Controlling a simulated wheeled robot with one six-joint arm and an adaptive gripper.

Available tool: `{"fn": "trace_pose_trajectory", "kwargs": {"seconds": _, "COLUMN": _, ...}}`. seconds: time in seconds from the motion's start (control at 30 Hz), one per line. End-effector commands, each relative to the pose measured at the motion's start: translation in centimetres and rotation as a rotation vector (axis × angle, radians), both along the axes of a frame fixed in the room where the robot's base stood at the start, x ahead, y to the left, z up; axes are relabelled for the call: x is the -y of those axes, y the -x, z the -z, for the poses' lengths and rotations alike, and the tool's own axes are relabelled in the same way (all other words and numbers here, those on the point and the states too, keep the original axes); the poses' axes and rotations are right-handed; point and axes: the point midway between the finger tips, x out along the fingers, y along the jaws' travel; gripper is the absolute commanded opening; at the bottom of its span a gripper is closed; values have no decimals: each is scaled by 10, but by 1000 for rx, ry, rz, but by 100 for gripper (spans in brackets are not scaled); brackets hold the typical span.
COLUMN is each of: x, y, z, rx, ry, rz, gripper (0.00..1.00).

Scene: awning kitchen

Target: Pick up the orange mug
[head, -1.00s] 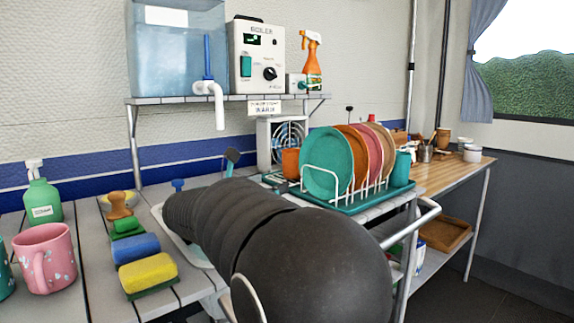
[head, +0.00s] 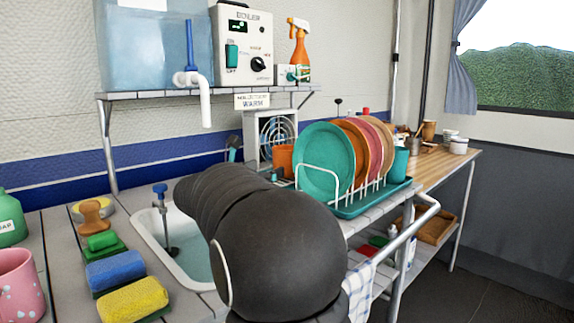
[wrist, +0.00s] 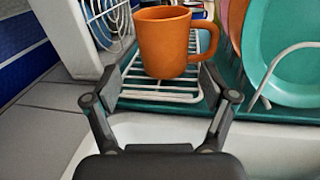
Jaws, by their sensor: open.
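The orange mug (wrist: 165,45) stands upright on a white wire rack (wrist: 160,90) in the wrist view, its handle to the right. In the head view the mug (head: 283,157) shows in part, left of the teal plate, with its lower part hidden behind my arm. My gripper (wrist: 160,82) is open in the wrist view, its fingers spread to the left and right just in front of the mug's lower part. Nothing is held. In the head view my arm hides most of the gripper.
Upright plates (head: 325,166) stand in a white rack on a teal tray (head: 365,203), close right of the mug. A fan heater (head: 270,135) stands behind it. A sink (head: 178,245) lies in front, with sponges (head: 131,300) to its left.

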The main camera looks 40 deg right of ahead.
Motion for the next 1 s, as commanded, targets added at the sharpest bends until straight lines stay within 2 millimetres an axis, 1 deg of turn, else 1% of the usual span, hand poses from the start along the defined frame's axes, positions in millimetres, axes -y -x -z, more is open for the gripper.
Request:
{"fn": "trace_pose_trajectory", "kwargs": {"seconds": 0.27, "x": 16, "y": -1, "z": -3, "rx": 1, "ry": 1, "rz": 4, "gripper": 84}}
{"fn": "trace_pose_trajectory", "kwargs": {"seconds": 0.5, "x": 48, "y": -7, "z": -7, "rx": 0, "ry": 0, "rz": 5, "gripper": 84}}
{"fn": "trace_pose_trajectory", "kwargs": {"seconds": 0.6, "x": 57, "y": -10, "z": -7, "rx": 0, "ry": 0, "rz": 3, "gripper": 84}}
{"fn": "trace_pose_trajectory", "kwargs": {"seconds": 0.83, "x": 58, "y": -10, "z": -7, "rx": 0, "ry": 1, "rz": 1, "gripper": 84}}
{"fn": "trace_pose_trajectory", "kwargs": {"seconds": 0.87, "x": 58, "y": -10, "z": -7, "rx": 0, "ry": 1, "rz": 1, "gripper": 76}}
{"fn": "trace_pose_trajectory", "kwargs": {"seconds": 0.9, "x": 58, "y": -10, "z": -7, "rx": 0, "ry": 1, "rz": 1, "gripper": 66}}
{"fn": "trace_pose_trajectory", "kwargs": {"seconds": 0.97, "x": 58, "y": -10, "z": -7, "rx": 1, "ry": 1, "rz": 1, "gripper": 51}}
{"fn": "trace_pose_trajectory", "kwargs": {"seconds": 1.0, "x": 58, "y": -10, "z": -7, "rx": 1, "ry": 1, "rz": 1, "gripper": 41}}
